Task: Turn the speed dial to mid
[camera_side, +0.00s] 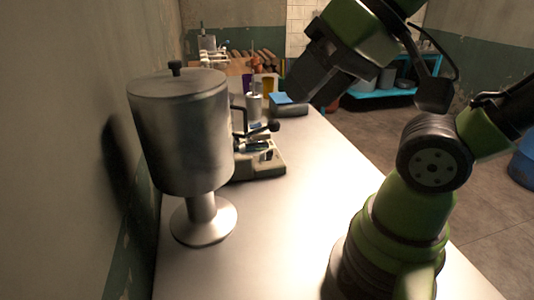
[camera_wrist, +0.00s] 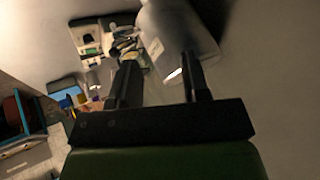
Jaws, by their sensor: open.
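A small pale bench machine (camera_side: 258,162) with a dark lever and knob stands on the table behind a metal vessel in the side view. It also shows at the upper left of the wrist view (camera_wrist: 88,38). The speed dial cannot be made out for certain in either view. My gripper (camera_side: 312,82) hangs in the air above the table, up and to the right of the machine. In the wrist view its two dark fingers (camera_wrist: 159,60) are apart with nothing held between them.
A large lidded metal vessel (camera_side: 182,130) on a round foot stands at the table's left; it also shows in the wrist view (camera_wrist: 178,38). A blue-topped box (camera_side: 288,104) and small cups stand farther back. The table's front middle (camera_side: 275,235) is clear.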

